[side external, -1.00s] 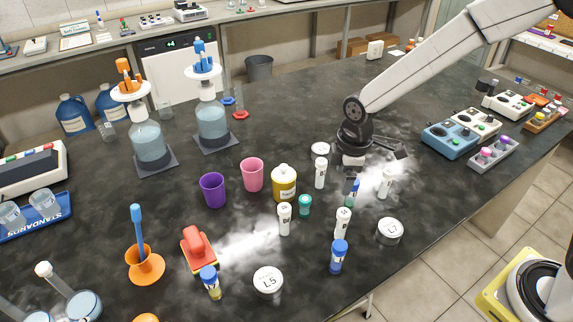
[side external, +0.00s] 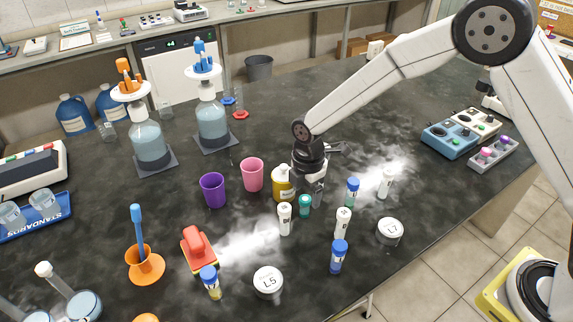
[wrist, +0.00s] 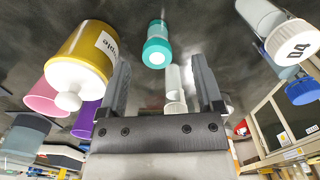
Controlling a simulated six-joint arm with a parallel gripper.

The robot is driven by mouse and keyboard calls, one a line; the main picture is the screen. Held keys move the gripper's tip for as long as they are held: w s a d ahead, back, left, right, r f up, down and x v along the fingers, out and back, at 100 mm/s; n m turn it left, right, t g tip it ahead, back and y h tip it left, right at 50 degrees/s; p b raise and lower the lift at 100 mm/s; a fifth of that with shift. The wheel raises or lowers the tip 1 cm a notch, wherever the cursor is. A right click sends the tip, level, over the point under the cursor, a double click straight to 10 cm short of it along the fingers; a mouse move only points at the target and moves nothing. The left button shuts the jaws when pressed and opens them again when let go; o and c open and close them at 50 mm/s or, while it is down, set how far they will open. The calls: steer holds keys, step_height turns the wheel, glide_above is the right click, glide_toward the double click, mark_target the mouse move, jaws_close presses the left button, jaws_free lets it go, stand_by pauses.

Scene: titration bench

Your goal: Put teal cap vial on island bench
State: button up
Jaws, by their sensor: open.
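The teal cap vial (side external: 305,206) stands on the dark bench, between a white-capped vial (side external: 285,218) and my gripper. In the wrist view the teal cap vial (wrist: 157,45) shows beyond the fingertips, roughly centred between them and not held. My gripper (side external: 316,195) points down just behind and right of the vial in the side view. In the wrist view my gripper (wrist: 161,75) has its two fingers wide apart, with nothing clamped between them.
A yellow bottle (side external: 282,184) stands close to the left of my gripper, with a pink cup (side external: 252,174) and purple cup (side external: 213,190) beyond. A blue-capped vial (side external: 353,190), white vials (side external: 342,223) and a round white-lidded jar (side external: 390,231) stand right.

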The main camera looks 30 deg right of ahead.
mark_target(305, 199)
steer(key=shift+f, duration=0.3)
steer(key=shift+f, duration=0.1)
steer(key=shift+w+a+f, duration=0.1)
steer(key=shift+w+f, duration=0.05)
steer(key=shift+f, duration=2.3)
jaws_close()
